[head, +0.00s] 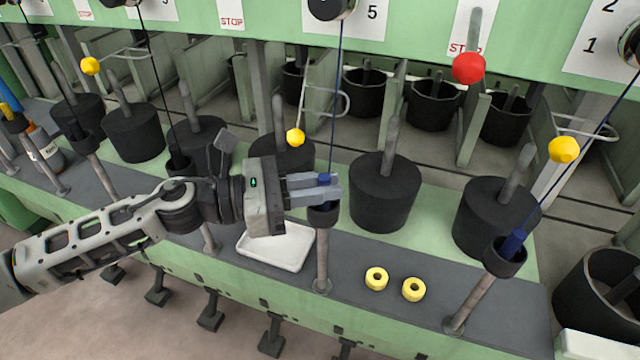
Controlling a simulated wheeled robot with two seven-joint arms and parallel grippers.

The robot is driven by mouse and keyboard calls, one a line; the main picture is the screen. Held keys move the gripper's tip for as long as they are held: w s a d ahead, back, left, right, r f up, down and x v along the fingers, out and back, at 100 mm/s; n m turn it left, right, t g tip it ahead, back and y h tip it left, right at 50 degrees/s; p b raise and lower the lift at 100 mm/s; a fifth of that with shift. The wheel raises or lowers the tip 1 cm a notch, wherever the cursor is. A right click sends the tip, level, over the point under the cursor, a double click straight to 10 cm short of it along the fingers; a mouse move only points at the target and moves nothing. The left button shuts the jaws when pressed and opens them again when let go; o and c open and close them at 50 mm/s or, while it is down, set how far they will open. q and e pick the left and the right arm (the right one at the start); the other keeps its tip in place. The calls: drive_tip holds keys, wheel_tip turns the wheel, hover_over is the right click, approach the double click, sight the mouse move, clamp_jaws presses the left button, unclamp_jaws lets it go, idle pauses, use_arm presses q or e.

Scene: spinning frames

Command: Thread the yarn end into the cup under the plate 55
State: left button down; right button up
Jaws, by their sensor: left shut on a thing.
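A white plate (370,22) at the top centre shows a 5; a dark roller covers its left part. A dark blue yarn (338,90) runs down from this roller to my left gripper (326,190). The gripper is shut on the blue yarn end (325,178), right above a small dark cup (323,215) on a grey post. The fingers hide part of the cup's mouth, so I cannot tell whether the end is inside it. My right gripper is not in view.
Black cans with grey rods, such as one (383,195) right of the cup, stand behind the posts. A white tray (277,247) and two yellow rings (376,278) lie on the dark ledge. Another cup (505,257) at right holds a blue yarn end. A yellow ball (296,138) sits close behind the gripper.

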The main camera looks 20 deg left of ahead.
use_arm(q)
drive_tip(key=c, duration=1.3)
unclamp_jaws()
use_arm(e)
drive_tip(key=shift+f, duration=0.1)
use_arm(q)
drive_tip(key=shift+s+a+f, duration=0.1)
drive_tip(key=shift+a, duration=0.15)
drive_tip(key=b+v, duration=0.2)
drive_tip(key=v, duration=1.3)
drive_tip(key=shift+a+b, duration=0.25)
drive_tip(key=shift+b, duration=0.1)
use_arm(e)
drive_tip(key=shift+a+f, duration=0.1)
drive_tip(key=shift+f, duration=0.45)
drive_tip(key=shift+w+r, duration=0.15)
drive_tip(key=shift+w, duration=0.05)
